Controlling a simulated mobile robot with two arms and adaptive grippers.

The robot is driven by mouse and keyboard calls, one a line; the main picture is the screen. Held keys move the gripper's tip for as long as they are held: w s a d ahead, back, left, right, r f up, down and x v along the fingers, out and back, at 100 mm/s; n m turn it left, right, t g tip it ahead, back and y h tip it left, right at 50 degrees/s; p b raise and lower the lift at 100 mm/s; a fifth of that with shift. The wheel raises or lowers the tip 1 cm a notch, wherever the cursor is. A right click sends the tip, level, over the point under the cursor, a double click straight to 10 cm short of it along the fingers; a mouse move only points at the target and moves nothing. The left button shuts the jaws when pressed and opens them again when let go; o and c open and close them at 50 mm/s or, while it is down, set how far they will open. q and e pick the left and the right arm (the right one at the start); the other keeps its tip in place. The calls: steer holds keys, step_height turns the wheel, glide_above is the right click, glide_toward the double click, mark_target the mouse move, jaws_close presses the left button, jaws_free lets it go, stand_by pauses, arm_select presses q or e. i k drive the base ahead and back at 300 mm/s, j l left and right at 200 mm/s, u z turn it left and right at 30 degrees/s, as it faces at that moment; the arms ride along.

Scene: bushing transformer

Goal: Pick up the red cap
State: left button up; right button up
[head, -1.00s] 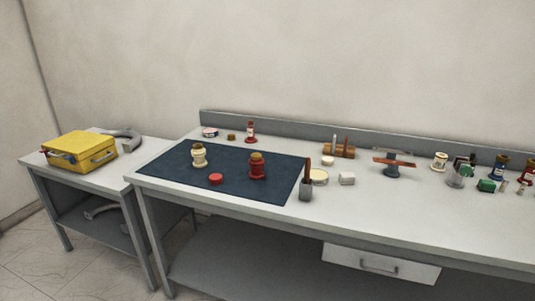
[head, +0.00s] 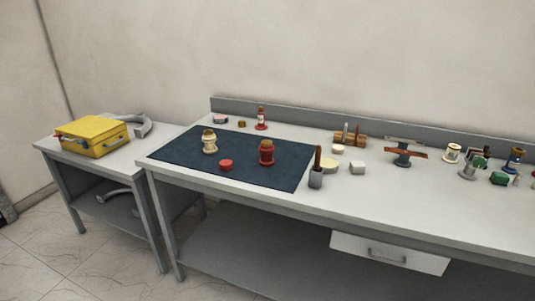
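The red cap (head: 226,165) is a small, low red disc. It lies on the dark blue mat (head: 185,160) near the mat's front edge. A cream bushing (head: 209,143) with a brownish top stands behind it to the left on the mat. A red bushing (head: 266,154) with a brown top stands to its right on the mat. Nothing touches or covers the red cap. Neither of my grippers shows in the head view.
The mat lies on a long grey workbench (head: 430,210). A brush in a grey holder (head: 316,178) stands at the mat's right edge. Several small items line the bench's back and right. A yellow case (head: 93,137) sits on a lower side table at left.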

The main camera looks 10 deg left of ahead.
mark_target(226, 165)
steer(key=i+j+z, duration=0.2)
steer(key=i+j, duration=0.55)
steer(key=i+j+z, duration=0.25)
steer(key=i+j, duration=0.55)
steer(key=j, duration=0.15)
steer(key=k+j, duration=0.1)
